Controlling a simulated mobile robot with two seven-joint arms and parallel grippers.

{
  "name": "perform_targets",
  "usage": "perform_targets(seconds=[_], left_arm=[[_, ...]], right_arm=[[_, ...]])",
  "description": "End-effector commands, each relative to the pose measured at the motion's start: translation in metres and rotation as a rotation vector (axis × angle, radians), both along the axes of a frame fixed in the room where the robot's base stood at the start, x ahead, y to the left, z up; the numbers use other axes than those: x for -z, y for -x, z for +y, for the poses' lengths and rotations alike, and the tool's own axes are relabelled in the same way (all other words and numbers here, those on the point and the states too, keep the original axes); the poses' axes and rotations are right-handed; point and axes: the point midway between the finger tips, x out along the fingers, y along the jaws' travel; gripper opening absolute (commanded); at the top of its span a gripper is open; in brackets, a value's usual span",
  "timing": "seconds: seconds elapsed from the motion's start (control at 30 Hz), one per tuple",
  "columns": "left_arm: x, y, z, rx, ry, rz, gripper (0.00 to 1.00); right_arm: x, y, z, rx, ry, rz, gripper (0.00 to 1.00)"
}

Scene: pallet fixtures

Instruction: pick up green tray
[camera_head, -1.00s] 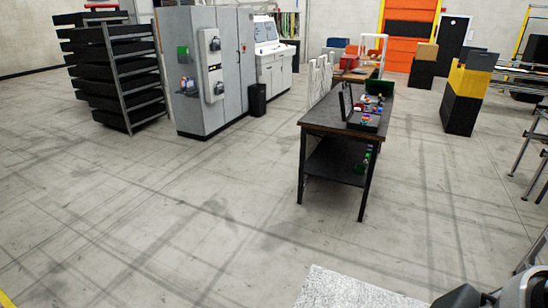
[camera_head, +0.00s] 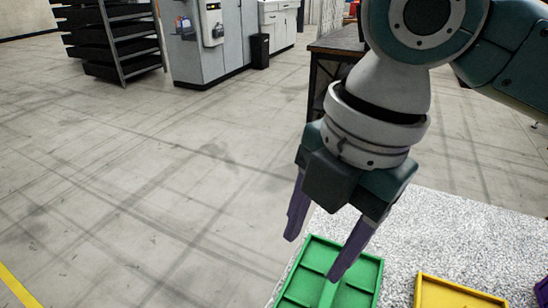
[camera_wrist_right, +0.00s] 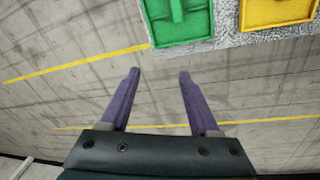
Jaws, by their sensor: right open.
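The green tray (camera_head: 366,271) lies on a speckled grey-white surface at the bottom of the head view, with its lower part cut off by the frame. It has raised rims and inner dividers. My right gripper (camera_head: 312,260) is open and empty above the tray's upper left side, fingers pointing down. In the right wrist view the gripper (camera_wrist_right: 157,73) has its purple fingers apart over bare floor. There, the green tray (camera_wrist_right: 180,42) is at the top, beyond the fingertips and not between them. My left gripper is not seen.
A yellow tray (camera_head: 452,292) lies right of the green one, with a gap between them. A purple item (camera_head: 541,292) is at the right edge. The speckled surface (camera_head: 440,225) is clear behind the trays. A dark table (camera_head: 335,45) stands farther back.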

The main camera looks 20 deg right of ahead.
Motion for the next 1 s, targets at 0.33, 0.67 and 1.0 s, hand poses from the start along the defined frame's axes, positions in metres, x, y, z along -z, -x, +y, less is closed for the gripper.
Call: perform_targets(seconds=[0.33,0.67,1.0], left_arm=[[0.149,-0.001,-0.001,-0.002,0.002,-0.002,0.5],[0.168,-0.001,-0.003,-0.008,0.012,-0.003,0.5],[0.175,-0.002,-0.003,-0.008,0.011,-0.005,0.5]], right_arm=[[0.107,-0.032,-0.066,-0.293,0.144,0.053,0.62],[0.136,-0.035,-0.079,-0.345,0.156,0.074,0.62],[0.175,-0.035,-0.076,-0.345,0.155,0.073,0.62]])
